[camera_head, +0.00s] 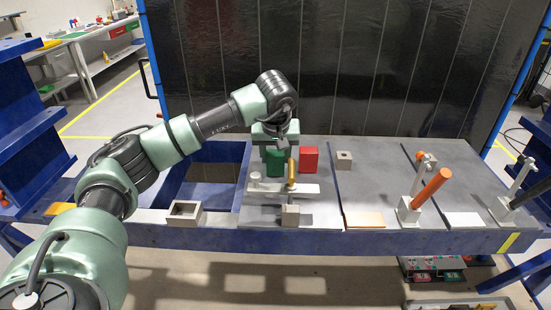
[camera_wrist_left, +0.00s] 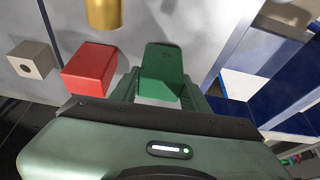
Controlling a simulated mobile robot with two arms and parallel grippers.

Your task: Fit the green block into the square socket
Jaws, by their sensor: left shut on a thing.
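The green block (camera_head: 275,163) is in the jaws of my left gripper (camera_head: 279,149), over the back of the grey plate in the head view. In the left wrist view the green block (camera_wrist_left: 162,66) sits between the two fingers of the gripper (camera_wrist_left: 158,92), which are shut on it. I cannot tell whether its bottom touches the plate. A grey block with a square opening (camera_head: 184,212), which looks like the square socket, stands at the bench's front left and shows no block in it. My right gripper is not in view.
A red block (camera_head: 308,159) stands close right of the green one. A brass cylinder (camera_head: 291,173) rises in front, by a grey fixture (camera_head: 290,215). A grey block with a round hole (camera_head: 343,160) and an orange rod (camera_head: 432,187) are further right. A blue-walled recess (camera_head: 212,172) lies left.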

